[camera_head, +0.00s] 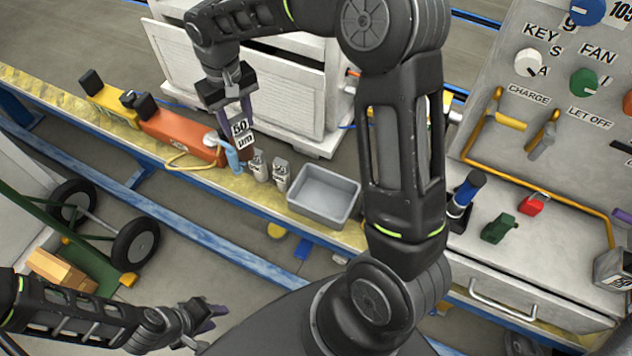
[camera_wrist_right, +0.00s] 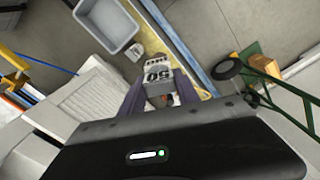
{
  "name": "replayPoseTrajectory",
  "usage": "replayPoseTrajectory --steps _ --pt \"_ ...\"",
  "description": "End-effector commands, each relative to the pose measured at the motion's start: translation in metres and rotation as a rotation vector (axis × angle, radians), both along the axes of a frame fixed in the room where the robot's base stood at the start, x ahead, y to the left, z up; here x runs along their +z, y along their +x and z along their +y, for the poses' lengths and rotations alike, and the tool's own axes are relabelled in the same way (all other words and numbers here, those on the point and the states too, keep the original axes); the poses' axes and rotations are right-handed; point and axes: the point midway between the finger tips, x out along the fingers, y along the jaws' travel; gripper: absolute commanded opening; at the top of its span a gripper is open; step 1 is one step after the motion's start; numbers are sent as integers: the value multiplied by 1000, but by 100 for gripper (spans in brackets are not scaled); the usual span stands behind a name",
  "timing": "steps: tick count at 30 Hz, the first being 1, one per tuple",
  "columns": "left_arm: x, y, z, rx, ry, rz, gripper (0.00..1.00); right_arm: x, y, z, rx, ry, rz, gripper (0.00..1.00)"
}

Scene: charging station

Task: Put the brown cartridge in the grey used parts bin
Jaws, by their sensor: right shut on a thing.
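In the right wrist view the cartridge (camera_wrist_right: 156,74) sits between the purple fingers of my right gripper (camera_wrist_right: 158,85). I cannot tell whether its lower end touches the ledge. The grey bin (camera_head: 321,196) stands on the ledge to the right of the cartridge and looks empty; it also shows in the wrist view (camera_wrist_right: 108,25). My left gripper (camera_head: 207,318) hangs low at left, away from everything.
Two small silver canisters (camera_head: 259,167) stand between cartridge and bin. An orange unit (camera_head: 178,136) with a hose is left of the cartridge, and a light-blue hooked part (camera_head: 232,158) is close by. A white cabinet (camera_head: 280,95) stands behind. A control panel (camera_head: 560,110) is at right.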

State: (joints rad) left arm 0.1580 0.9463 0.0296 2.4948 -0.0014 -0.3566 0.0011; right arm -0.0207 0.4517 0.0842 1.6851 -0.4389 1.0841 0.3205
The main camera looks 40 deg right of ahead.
Motion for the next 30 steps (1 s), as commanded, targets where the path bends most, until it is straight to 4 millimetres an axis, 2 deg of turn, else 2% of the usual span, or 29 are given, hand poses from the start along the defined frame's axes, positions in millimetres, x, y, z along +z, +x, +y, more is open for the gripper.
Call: replayPoseTrajectory --steps 8,13,17,24,30 --pt "-1 -1 0 0 1 2 36 0 0 0 0 0 0 0" --pt "-15 -1 0 1 1 1 36 -12 -6 -14 2 2 -1 0" --pt "-41 0 1 0 1 0 36 -34 -22 -40 10 6 -1 0" --pt "-103 -1 1 -2 1 -1 36 -87 -74 -106 42 8 -3 0" --pt "-135 -1 1 -2 2 -2 36 -115 -113 -138 69 2 -4 0"
